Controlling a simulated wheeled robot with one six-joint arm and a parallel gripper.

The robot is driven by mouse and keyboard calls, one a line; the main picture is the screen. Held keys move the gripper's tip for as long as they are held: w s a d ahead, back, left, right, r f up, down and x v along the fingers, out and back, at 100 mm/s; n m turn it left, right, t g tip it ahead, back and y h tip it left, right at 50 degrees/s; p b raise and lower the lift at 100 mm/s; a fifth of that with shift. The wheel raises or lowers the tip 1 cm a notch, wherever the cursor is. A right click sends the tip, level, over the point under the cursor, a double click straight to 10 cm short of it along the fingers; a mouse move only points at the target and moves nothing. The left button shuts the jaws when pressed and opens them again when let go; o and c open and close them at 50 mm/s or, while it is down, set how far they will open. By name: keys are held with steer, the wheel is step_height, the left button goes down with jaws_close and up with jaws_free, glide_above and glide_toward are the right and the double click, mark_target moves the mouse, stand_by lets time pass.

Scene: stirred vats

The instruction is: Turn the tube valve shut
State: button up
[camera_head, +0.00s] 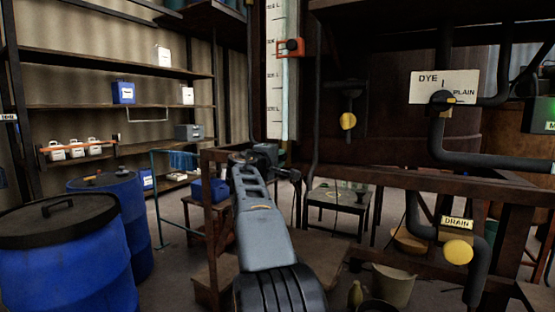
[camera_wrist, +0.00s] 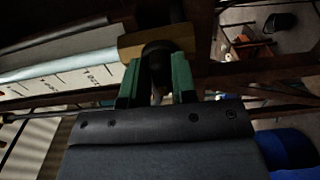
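The tall level tube (camera_head: 282,70) with its white scale stands upright at the top centre of the head view. Its scale (camera_wrist: 70,78) lies slanted at the left of the wrist view. My gripper (camera_wrist: 157,75) is at the tube's lower end. Its two green fingers stand apart, one on each side of a dark rounded part (camera_wrist: 157,55). A brass-coloured piece (camera_wrist: 130,46), apparently part of the tube valve, crosses just beyond the fingertips. I cannot tell whether the fingers touch or squeeze it. In the head view my gripper (camera_head: 268,152) hides most of the valve.
An orange marker (camera_head: 290,48) sits on the tube. The DYE/PLAIN valve (camera_head: 441,100), the yellow-handled DRAIN valve (camera_head: 458,252) and a yellow knob (camera_head: 348,121) are at right. A brown wooden rail (camera_head: 420,180) crosses in front. Blue drums (camera_head: 65,265) stand at left.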

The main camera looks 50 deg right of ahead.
steer(key=shift+o, duration=1.4)
steer(key=b+v, duration=0.1)
steer(key=v, duration=1.2)
steer(key=shift+a, duration=0.4)
steer(key=s+a+f+y+p, duration=0.3)
steer(key=s+a+y+p, duration=0.1)
steer(key=a+p, duration=0.4)
steer(key=s+a+f+m+y+p, duration=0.1)
steer(key=s+a+f+y+p, duration=0.3)
steer(key=a+y+p, duration=0.3)
steer(key=s+a+f+m+y+p, duration=0.1)
steer(key=s+a+f+y+p, duration=0.2)
steer(key=a+p, duration=0.7)
steer(key=s+a+y, duration=0.1)
steer(key=s+y, duration=0.1)
steer(key=y, duration=0.1)
steer(key=shift+f+g, duration=0.4)
steer(key=shift+a, duration=0.15)
